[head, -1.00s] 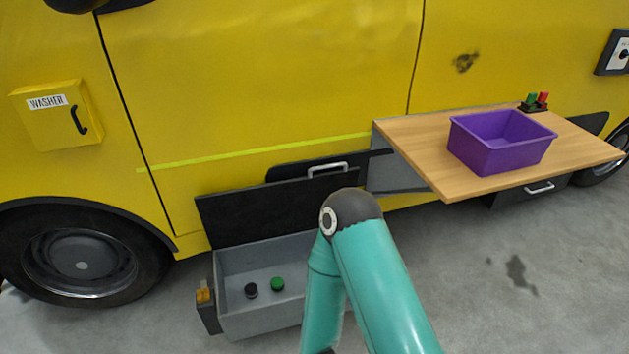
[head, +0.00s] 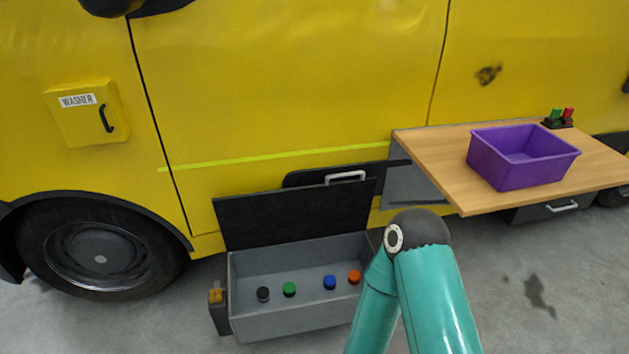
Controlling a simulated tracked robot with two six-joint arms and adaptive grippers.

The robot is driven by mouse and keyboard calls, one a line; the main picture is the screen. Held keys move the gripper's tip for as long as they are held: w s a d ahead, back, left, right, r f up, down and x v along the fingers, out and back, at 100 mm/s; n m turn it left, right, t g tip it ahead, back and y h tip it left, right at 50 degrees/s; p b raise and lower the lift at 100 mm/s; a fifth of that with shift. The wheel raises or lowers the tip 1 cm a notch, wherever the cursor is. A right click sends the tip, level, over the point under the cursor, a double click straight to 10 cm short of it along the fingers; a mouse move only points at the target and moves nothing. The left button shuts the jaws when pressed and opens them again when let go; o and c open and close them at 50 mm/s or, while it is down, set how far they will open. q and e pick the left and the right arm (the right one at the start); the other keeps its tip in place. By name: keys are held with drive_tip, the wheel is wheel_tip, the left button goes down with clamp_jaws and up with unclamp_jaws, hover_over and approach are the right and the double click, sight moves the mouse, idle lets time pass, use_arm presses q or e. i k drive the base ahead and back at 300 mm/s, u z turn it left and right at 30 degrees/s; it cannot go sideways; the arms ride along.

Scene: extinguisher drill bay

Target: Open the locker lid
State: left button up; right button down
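The locker (head: 290,326) is a grey open-topped box on the floor against the yellow vehicle. Its black lid (head: 295,215) stands raised, leaning back toward the vehicle, so the inside shows. In the locker lie a black round piece (head: 263,294), a green one (head: 289,289), a blue one (head: 330,282) and an orange one (head: 354,277). A teal arm of mine rises at the right of the locker and hides part of its right end. Neither of my grippers shows in the head view.
A wooden shelf (head: 437,173) juts from the vehicle at right, with a purple bin (head: 512,170) on it. A dark drawer (head: 545,204) hangs below. A latch with an orange part (head: 216,296) is at the locker's left end. A yellow washer box (head: 85,122) is at left.

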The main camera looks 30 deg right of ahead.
sight(273, 218)
drive_tip(key=z, duration=0.05)
drive_tip(key=i, duration=1)
drive_tip(key=u, duration=0.05)
